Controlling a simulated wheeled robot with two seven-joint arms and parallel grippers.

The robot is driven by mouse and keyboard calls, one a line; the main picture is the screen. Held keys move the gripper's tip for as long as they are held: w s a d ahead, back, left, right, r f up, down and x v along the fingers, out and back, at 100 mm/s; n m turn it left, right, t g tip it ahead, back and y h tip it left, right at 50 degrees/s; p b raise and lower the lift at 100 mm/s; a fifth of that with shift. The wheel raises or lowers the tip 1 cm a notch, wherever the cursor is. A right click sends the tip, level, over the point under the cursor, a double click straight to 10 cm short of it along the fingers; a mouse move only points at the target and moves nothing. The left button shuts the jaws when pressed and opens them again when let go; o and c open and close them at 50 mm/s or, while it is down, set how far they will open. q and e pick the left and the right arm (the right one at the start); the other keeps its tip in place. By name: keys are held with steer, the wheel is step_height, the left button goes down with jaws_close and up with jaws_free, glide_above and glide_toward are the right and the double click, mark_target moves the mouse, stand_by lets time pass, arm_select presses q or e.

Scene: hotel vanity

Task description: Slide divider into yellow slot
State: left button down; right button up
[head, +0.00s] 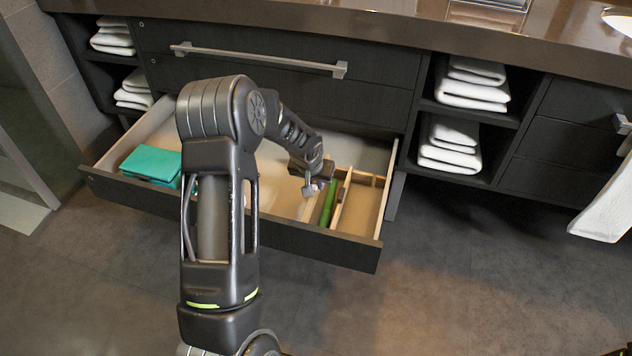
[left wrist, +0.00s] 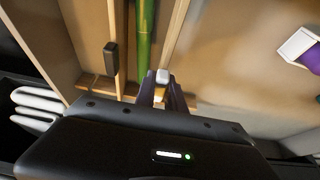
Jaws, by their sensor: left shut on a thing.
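My left gripper (head: 316,184) reaches down into the right part of the open drawer (head: 255,222). In the left wrist view its fingers (left wrist: 161,88) are shut at the end of a pale wooden strip (left wrist: 176,35), which appears to be the divider. The grip itself is partly hidden. A green stick-like thing (head: 328,205) lies beside the strip; it also shows in the left wrist view (left wrist: 145,40). Another wooden strip (left wrist: 115,30) stands on its other side, with a small dark block (left wrist: 111,58) against it. I cannot make out a yellow slot.
A white and purple thing (left wrist: 298,45) shows in the left wrist view. Folded towels (head: 450,145) fill the shelves beside the drawer. My left arm hides the drawer's middle. The floor (head: 480,280) at right is clear.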

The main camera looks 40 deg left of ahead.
arm_select(q)
steer(key=shift+f+b, duration=1.1)
steer(key=shift+f, duration=0.3)
steer(key=c, duration=1.3)
jaws_free()
steer(key=p+v, duration=0.2)
steer(key=v, duration=0.5)
steer(key=shift+s+d+r, duration=0.1)
steer(key=shift+s+r, duration=0.05)
steer(key=shift+r, duration=0.2)
